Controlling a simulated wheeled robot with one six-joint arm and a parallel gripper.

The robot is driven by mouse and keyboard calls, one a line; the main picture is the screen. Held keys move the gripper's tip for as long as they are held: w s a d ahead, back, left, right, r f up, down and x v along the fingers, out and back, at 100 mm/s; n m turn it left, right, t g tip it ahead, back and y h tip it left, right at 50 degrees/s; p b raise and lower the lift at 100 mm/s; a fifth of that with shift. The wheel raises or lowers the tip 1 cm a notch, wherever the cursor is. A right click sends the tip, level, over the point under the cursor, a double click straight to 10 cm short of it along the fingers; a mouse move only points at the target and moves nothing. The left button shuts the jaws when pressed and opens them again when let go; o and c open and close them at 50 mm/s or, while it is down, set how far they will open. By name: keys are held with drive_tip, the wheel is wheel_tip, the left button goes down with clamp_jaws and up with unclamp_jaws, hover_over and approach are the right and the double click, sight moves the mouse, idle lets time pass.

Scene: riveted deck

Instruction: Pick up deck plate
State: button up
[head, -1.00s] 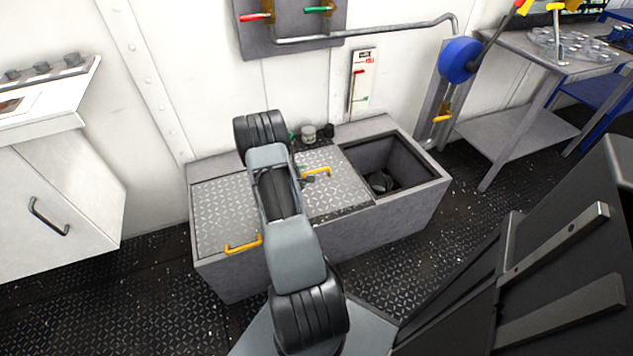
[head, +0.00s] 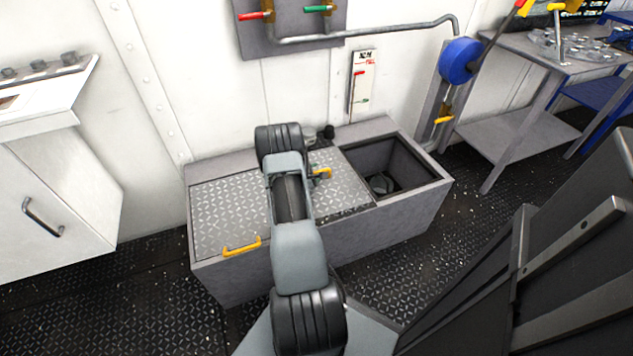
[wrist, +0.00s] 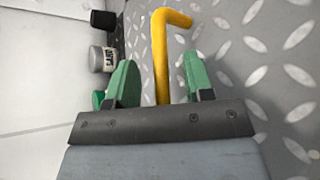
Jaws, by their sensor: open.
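A diamond-patterned metal deck plate (head: 345,188) lies on the right part of a grey floor box, beside its open bay. Its yellow handle (head: 322,173) is partly hidden behind my arm in the head view. In the wrist view, the handle (wrist: 160,60) stands between the two green fingers of my gripper (wrist: 160,67), which is open with a gap on both sides. The plate surface (wrist: 260,50) fills the right of that view. A second patterned plate (head: 225,205) with a yellow front handle (head: 241,247) lies on the left part of the box.
The open bay (head: 385,160) holds a dark round thing. The white wall is just behind the box. A metal table (head: 515,130) stands right, a white cabinet (head: 50,190) left.

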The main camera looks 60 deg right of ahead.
drive_tip(key=shift+c, duration=0.2)
clamp_jaws()
idle(1.0)
